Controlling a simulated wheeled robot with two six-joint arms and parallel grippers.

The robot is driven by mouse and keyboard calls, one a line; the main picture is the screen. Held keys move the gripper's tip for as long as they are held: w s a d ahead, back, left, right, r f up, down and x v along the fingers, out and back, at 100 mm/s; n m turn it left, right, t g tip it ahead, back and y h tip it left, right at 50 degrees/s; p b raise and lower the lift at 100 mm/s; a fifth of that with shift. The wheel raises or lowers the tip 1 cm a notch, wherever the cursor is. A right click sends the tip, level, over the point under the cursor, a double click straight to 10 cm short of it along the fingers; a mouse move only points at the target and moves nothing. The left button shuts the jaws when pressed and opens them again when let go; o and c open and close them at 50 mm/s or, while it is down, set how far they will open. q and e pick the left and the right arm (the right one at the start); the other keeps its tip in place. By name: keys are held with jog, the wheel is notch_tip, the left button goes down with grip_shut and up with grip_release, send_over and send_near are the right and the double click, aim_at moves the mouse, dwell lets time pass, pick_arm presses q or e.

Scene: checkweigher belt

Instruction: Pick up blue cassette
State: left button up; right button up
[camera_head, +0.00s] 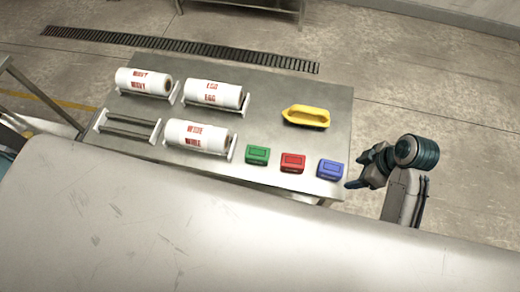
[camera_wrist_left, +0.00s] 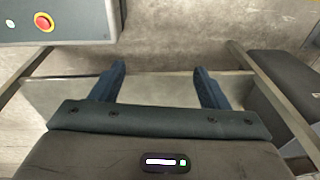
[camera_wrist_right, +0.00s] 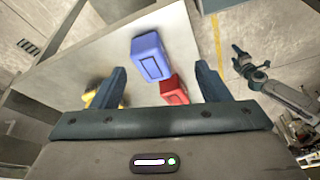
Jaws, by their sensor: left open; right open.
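The blue cassette (camera_head: 330,169) sits near the right front corner of the steel table, right of the red cassette (camera_head: 292,162) and the green cassette (camera_head: 257,155). My right gripper (camera_head: 356,175) is just right of the blue cassette, apart from it. In the right wrist view the blue cassette (camera_wrist_right: 151,57) shows ahead between the open, empty fingers of my right gripper (camera_wrist_right: 161,80), with the red cassette (camera_wrist_right: 173,89) beside it. My left gripper (camera_wrist_left: 160,77) is open and empty in the left wrist view, away from the cassettes.
Several white labelled rolls (camera_head: 198,135) lie in cradles on the table (camera_head: 268,110); one cradle (camera_head: 128,125) is empty. A yellow handled object (camera_head: 306,116) lies behind the cassettes. A large pale surface fills the front. The left wrist view shows a red button (camera_wrist_left: 44,22) on a grey box.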

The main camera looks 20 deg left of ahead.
aim_at(333, 168)
jog(key=w+a+f+n, duration=0.1)
jog(key=a+f+n, duration=0.1)
jog(key=w+a+f+n, duration=0.1)
jog(key=a, duration=0.1)
jog(key=shift+w+f+g+y, duration=0.3)
jog(key=shift+g, duration=0.1)
jog(key=shift+a+f+p, duration=0.15)
jog(key=shift+f+p, duration=0.35)
jog(key=shift+p, duration=0.1)
jog(key=p+x, duration=0.1)
jog(key=x, duration=0.2)
jog(key=shift+w+f+p, duration=0.2)
jog(key=shift+p, duration=0.15)
jog(key=shift+a+f, duration=0.2)
jog(key=shift+f, duration=0.3)
pick_arm(q)
jog(key=s+f, duration=0.1)
jog(key=s, duration=0.6)
jog(key=shift+s, duration=0.15)
pick_arm(e)
jog(key=c, duration=1.1)
